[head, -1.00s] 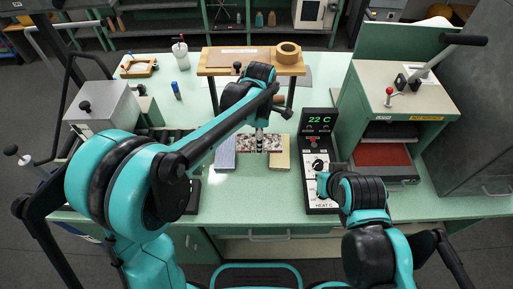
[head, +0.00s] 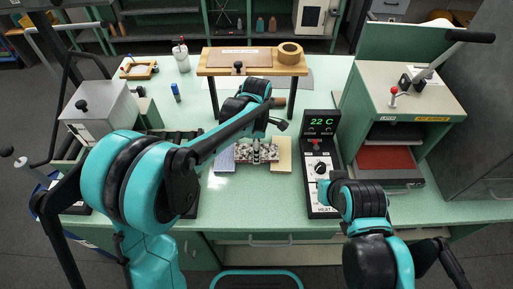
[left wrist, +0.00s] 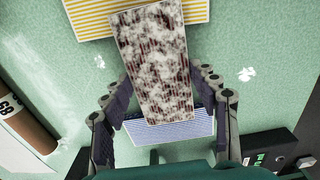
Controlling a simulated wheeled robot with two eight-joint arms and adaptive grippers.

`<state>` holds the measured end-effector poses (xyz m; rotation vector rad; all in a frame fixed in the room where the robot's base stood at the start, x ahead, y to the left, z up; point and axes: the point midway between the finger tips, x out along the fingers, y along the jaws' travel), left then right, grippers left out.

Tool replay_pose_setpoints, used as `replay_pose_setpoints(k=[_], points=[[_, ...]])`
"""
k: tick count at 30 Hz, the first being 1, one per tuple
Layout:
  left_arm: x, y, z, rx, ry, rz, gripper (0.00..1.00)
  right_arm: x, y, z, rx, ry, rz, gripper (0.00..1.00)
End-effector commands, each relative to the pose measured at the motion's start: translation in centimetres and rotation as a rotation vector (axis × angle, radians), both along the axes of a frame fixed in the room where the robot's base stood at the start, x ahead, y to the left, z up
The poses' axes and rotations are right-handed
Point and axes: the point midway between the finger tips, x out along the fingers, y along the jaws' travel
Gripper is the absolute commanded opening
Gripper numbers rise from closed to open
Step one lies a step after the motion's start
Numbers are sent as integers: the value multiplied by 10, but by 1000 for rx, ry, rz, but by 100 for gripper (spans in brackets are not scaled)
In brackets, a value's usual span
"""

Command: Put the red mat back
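A speckled dark red and white mat (head: 268,153) lies between a blue striped pad (head: 224,158) and a yellow striped pad (head: 281,154). In the left wrist view the mat (left wrist: 155,65) overlaps the edges of the yellow pad (left wrist: 90,18) and the blue pad (left wrist: 175,130). My left gripper (left wrist: 165,98) is open over the mat, one finger on each side, with a gap at least on the right. A plain red pad (head: 385,158) lies in the press (head: 408,100) at right. My right wrist is by the heat controller; its fingers are hidden.
The heat controller (head: 320,125) reads 22 C. A wooden stand (head: 225,70) with a tape roll (head: 289,53) rises behind the mat. A grey box (head: 100,105) stands at left. The green tabletop (head: 220,185) is clear in front of the pads.

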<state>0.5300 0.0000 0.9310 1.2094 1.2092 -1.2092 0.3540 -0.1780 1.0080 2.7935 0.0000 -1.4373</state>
Motion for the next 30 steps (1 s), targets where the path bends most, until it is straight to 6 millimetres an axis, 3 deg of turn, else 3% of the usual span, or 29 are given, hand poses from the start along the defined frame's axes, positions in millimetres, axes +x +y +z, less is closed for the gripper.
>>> replay_pose_setpoints(k=[1, 2, 14, 30], points=[[0, 0, 0, 0, 0, 0, 72, 0, 0, 0, 0, 0, 0, 0], [0, 0, 0, 0, 0, 0, 80, 0, 0, 0, 0, 0, 0, 0], [0, 0, 7, 0, 0, 0, 80, 0, 0, 5, 0, 0, 0, 0], [0, 0, 112, 0, 0, 0, 80, 0, 0, 40, 0, 0, 0, 0]])
